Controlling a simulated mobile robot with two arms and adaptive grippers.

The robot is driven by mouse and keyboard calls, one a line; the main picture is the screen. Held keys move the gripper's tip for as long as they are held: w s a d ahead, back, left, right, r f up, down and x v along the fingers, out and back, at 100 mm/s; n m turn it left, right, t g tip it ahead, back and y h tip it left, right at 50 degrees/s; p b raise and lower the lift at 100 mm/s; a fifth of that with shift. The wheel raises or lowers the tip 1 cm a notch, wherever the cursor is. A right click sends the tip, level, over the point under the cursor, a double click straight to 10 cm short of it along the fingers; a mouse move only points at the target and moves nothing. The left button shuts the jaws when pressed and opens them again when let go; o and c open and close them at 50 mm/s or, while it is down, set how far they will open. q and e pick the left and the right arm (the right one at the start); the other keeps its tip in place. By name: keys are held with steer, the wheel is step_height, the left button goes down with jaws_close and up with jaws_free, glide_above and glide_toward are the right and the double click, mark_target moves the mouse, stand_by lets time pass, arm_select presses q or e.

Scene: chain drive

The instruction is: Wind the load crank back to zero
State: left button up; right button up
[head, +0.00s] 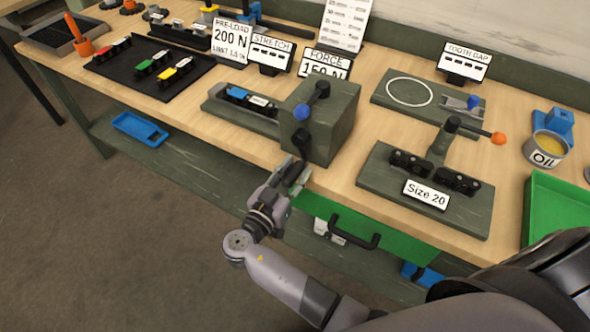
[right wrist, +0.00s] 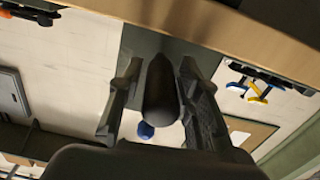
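The load unit is a green-grey block (head: 335,125) near the table's front edge. A lever with a blue knob (head: 324,88) is on it, and a dark crank handle (head: 301,141) hangs at its front face. My right gripper (head: 292,176) is just in front of and below that handle. In the right wrist view a dark rounded handle (right wrist: 160,95) lies between the fingers of the right gripper (right wrist: 162,100), with gaps on both sides. A blue knob (right wrist: 145,131) shows beyond it. The FORCE sign (head: 325,65) is partly hidden by the block. My left gripper is not in view.
The STRETCH sign (head: 271,55) and PRE-LOAD sign (head: 231,40) stand behind. A Size 20 fixture (head: 465,215) with an orange-tipped lever is to the right. A green drawer front with a black handle (head: 355,232) is below the table edge. An oil can (head: 546,150) stands far right.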

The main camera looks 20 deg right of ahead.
jaws_close()
stand_by(0.4)
steer(key=shift+d+r, duration=0.1)
steer(key=shift+d, duration=0.15)
